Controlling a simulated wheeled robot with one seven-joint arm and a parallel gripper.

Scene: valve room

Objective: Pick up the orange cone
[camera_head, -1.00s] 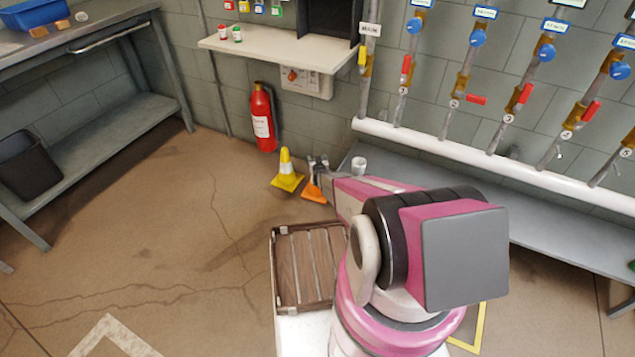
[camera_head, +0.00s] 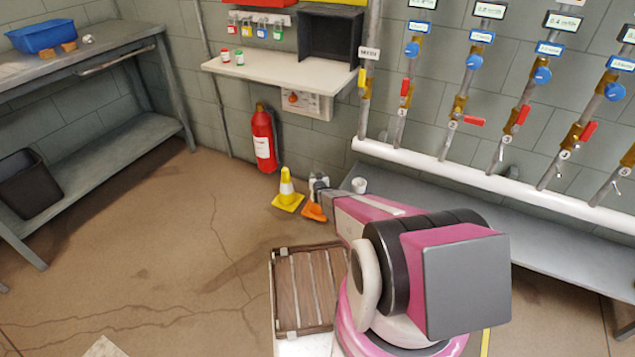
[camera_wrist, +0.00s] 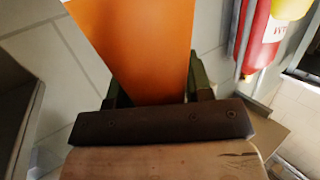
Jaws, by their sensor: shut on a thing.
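The orange cone (camera_head: 315,212) is low beside the yellow cone, partly hidden behind my gripper and arm in the head view. In the wrist view the orange cone (camera_wrist: 145,45) fills the space between the fingers and is narrower near them. My gripper (camera_head: 318,184) is shut on its upper part; in the wrist view the fingers of my gripper (camera_wrist: 157,88) lie on both sides of it. I cannot tell whether its base touches the floor.
A yellow cone (camera_head: 287,191) with a white band stands just left of the orange one. A red fire extinguisher (camera_head: 264,140) is behind on the wall. A wooden slatted crate (camera_head: 272,290) is in front. A grey bench (camera_head: 470,212) runs along the right wall. Floor at left is open.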

